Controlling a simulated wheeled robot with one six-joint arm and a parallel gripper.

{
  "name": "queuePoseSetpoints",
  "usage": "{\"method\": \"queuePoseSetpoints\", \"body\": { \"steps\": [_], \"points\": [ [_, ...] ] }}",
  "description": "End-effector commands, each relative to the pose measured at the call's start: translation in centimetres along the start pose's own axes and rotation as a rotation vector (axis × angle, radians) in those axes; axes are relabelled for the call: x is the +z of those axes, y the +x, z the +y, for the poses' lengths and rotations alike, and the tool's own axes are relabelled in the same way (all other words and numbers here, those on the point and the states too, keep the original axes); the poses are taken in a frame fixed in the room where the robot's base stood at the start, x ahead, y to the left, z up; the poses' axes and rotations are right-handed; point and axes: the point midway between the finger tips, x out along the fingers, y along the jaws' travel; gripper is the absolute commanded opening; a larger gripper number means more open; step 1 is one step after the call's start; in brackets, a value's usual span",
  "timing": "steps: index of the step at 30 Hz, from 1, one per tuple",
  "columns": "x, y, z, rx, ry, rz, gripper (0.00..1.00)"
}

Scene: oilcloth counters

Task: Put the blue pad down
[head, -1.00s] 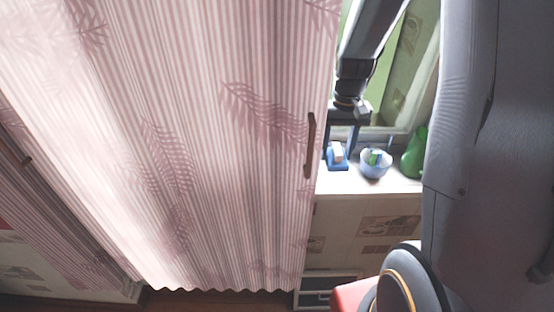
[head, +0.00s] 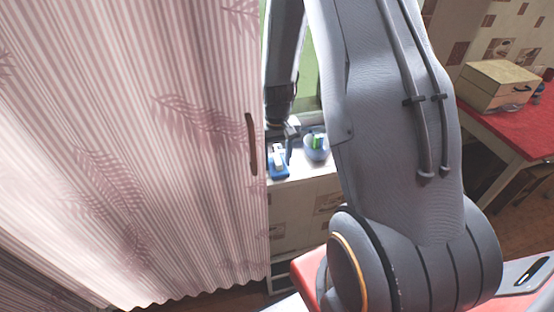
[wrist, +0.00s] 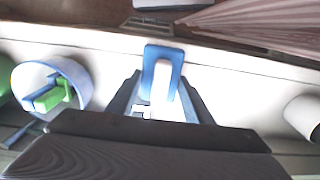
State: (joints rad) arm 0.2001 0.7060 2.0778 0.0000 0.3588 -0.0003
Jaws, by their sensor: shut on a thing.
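The blue pad (wrist: 151,53) shows in the wrist view between the fingers of my gripper (wrist: 160,98), with a white block-like piece on its face. My gripper is shut on it. In the head view the blue pad (head: 278,172) is under my gripper (head: 281,150), at the left end of the white sill, close to the curtain-patterned door. I cannot tell whether the pad touches the sill or hangs just above it.
A pale bowl (wrist: 84,82) with green and blue pieces stands left of the pad in the wrist view. A white cup-like thing (wrist: 303,116) is at the right. The sill (wrist: 232,75) is bare between. A red table (head: 510,128) bears a box (head: 497,88).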

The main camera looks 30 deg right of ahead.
Motion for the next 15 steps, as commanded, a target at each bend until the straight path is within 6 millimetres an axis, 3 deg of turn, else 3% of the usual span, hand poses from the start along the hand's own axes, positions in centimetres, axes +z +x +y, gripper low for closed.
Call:
{"method": "queuePoseSetpoints", "body": {
  "steps": [14,15],
  "points": [
    [0.00,0.92,0.03,0.000,0.001,0.000,0.21],
    [0.00,0.84,0.03,0.000,0.001,0.001,0.53]
  ]
}}
